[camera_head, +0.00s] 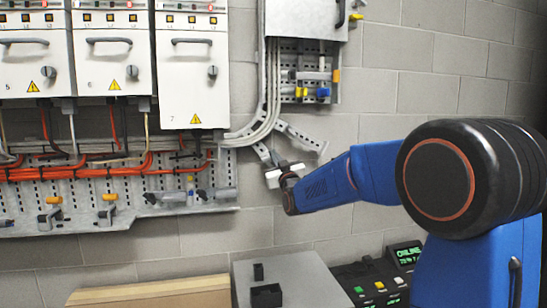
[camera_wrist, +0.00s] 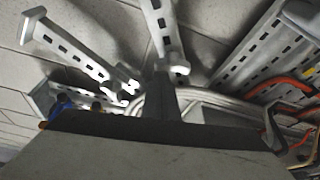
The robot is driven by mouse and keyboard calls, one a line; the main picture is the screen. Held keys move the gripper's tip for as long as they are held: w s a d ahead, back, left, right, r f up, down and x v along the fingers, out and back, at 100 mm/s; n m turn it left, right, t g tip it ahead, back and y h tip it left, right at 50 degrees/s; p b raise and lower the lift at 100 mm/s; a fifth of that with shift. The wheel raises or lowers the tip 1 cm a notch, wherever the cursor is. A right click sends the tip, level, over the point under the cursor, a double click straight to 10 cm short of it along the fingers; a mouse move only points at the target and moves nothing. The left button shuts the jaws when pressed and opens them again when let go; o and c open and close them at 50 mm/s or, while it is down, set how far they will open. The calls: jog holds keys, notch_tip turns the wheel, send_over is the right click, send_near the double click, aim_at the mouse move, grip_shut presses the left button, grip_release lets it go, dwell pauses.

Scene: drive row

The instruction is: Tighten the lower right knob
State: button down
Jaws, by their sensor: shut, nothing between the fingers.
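Dark round knobs sit on the fronts of the white drive units: one on unit 5 (camera_head: 48,72), one on unit 6 (camera_head: 132,71), and one on unit 7 (camera_head: 213,72), the rightmost. I cannot tell for certain which is the lower right knob. My gripper (camera_head: 275,173) is below and right of unit 7, in front of the grey block wall, apart from all the knobs. It is shut and empty. In the wrist view the gripper (camera_wrist: 165,92) shows dark in the middle, and no drive knob can be made out there.
A perforated rail (camera_head: 110,195) with orange cables runs below the units. A slanted perforated bracket (camera_head: 302,138) and grey conduits (camera_head: 262,125) are close to my gripper. A grey box (camera_head: 300,275), a cardboard box (camera_head: 150,293) and a lit console (camera_head: 375,285) stand below.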

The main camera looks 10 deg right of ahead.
jog(key=m+h, duration=0.2)
jog(key=m, duration=0.3)
jog(key=f+m+g+h, duration=0.1)
jog(key=m+h, duration=0.1)
jog(key=m, duration=0.3)
jog(key=f+m+h, duration=0.1)
jog(key=m+h, duration=0.1)
jog(key=m, duration=0.3)
jog(key=shift+d+g+h, duration=0.3)
jog(key=shift+d, duration=0.05)
